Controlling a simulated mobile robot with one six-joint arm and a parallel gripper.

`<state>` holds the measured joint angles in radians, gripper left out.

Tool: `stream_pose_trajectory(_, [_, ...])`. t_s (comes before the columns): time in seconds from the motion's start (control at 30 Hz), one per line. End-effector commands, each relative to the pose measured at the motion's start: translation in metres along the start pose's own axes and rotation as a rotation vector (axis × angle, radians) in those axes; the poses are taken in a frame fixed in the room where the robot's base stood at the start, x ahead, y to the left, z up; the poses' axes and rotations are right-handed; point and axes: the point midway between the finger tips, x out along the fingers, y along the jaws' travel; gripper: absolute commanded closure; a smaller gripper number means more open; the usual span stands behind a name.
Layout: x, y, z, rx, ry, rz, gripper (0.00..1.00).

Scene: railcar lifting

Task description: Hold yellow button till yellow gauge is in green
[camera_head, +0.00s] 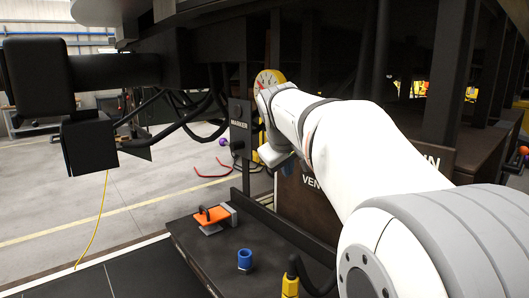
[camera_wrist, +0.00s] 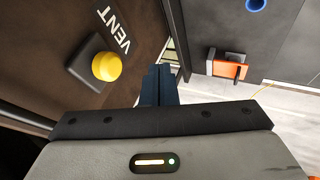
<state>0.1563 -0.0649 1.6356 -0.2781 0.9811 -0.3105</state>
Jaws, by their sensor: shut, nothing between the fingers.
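The yellow button (camera_wrist: 106,66) is a round dome on a dark square base, beside the white VENT lettering, in the wrist view. My gripper (camera_wrist: 158,72) has its dark blue fingers together, to the right of the button and apart from it. The button is not visible in the head view. The yellow gauge (camera_head: 264,76) stands behind my arm in the head view, with a yellow rim, pale face and some red on it. My arm hides its lower part; I cannot make out a green zone or the exact reading.
An orange-handled part (camera_head: 212,215) and a blue cup-like piece (camera_head: 245,259) sit on the dark bench top at lower centre. Black hoses hang beneath the railcar underside at upper left. A brown VENT panel (camera_head: 310,205) stands behind my arm. Open floor lies to the left.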

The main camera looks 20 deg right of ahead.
Motion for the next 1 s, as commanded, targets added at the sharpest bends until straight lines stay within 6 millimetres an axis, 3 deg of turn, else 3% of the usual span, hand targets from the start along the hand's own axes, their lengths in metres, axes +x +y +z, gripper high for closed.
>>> stream_pose_trajectory(0.03, [0.010, 0.001, 0.000, 0.001, -0.004, -0.001, 1.00])
stream_pose_trajectory(0.2, [0.019, 0.025, 0.000, 0.003, -0.002, 0.001, 1.00])
stream_pose_trajectory(0.37, [0.025, 0.035, 0.000, 0.002, 0.000, 0.001, 1.00])
stream_pose_trajectory(1.0, [0.029, 0.033, -0.008, -0.020, 0.010, -0.010, 1.00])
